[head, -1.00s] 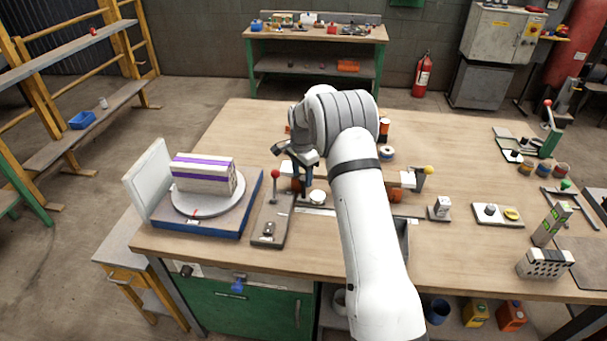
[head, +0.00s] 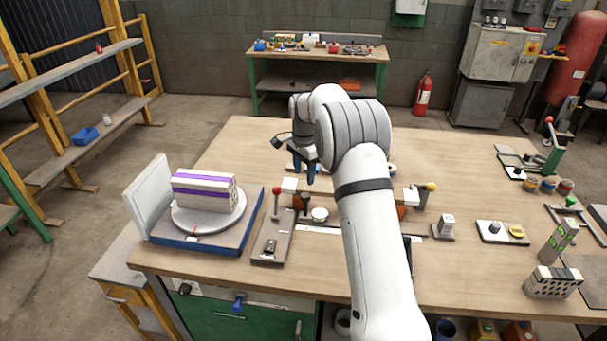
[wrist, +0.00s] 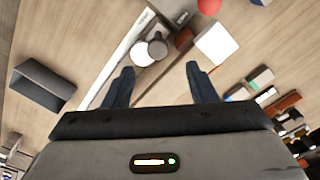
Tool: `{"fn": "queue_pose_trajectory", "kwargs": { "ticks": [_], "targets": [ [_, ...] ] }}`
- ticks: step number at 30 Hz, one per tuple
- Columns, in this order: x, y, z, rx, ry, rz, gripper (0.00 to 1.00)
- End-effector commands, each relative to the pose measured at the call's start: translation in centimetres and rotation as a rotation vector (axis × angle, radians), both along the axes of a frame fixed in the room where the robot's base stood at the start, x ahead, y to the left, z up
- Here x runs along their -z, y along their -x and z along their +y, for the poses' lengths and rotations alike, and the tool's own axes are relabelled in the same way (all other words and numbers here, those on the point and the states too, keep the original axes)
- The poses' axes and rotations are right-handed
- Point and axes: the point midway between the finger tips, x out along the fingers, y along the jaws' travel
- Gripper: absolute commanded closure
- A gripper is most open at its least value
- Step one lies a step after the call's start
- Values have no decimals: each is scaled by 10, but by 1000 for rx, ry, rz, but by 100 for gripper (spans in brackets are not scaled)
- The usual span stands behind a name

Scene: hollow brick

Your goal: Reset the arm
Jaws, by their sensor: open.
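My gripper (head: 304,176) hangs above the workbench in the head view, its fingers pointing down. In the wrist view my gripper (wrist: 160,82) has its two dark fingers well apart, with nothing between them. Below and beyond the fingers, the wrist view shows a round whitish piece (wrist: 157,46) on a light strip and a white block (wrist: 216,42). My arm reaches forward over the middle of the bench and partly hides the things behind it.
On the workbench (head: 240,150), a hollow brick with purple bands (head: 204,188) lies on a round turntable (head: 208,217) at the left. A red-knobbed lever (head: 276,190) stands near my gripper. A perforated block (head: 553,283) sits at the right. A grey tray (wrist: 42,84) shows in the wrist view.

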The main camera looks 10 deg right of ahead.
Motion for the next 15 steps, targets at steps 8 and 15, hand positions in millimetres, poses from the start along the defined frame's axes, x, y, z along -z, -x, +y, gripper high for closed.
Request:
{"fn": "queue_pose_trajectory", "kwargs": {
  "ticks": [8, 15],
  "targets": [
    [-33, 23, -2, -79, 1, -24, 48],
    [-99, 99, -7, -301, 13, -81, 48]
  ]
}}
